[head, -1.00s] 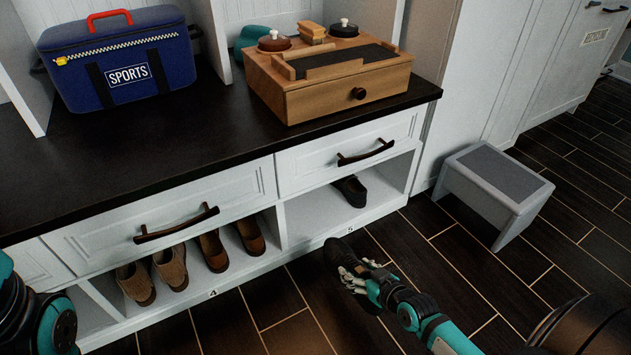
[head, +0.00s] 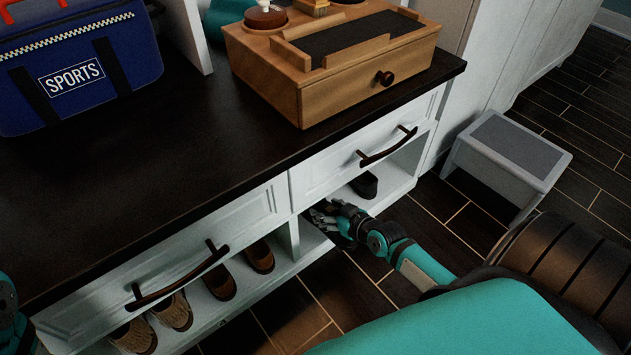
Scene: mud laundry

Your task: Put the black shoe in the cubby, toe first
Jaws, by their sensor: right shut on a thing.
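My right gripper (head: 328,217) is shut on a black shoe (head: 342,240) at the front opening of the right-hand cubby (head: 398,185). The gripper and the dark shadow hide most of the held shoe, so I cannot tell its toe direction or how far it is inside. Another black shoe (head: 365,185) rests in the same cubby, to the right of and behind the gripper. Of my left arm only a link shows at the left edge; its gripper is out of view.
The cubby to the left holds brown shoes (head: 220,282) and tan shoes (head: 172,311). A drawer handle (head: 385,148) juts out above the right-hand cubby. A grey step stool (head: 510,155) stands on the floor at right. A wooden shoe-care box (head: 345,85) and a blue sports bag (head: 80,70) sit on the bench.

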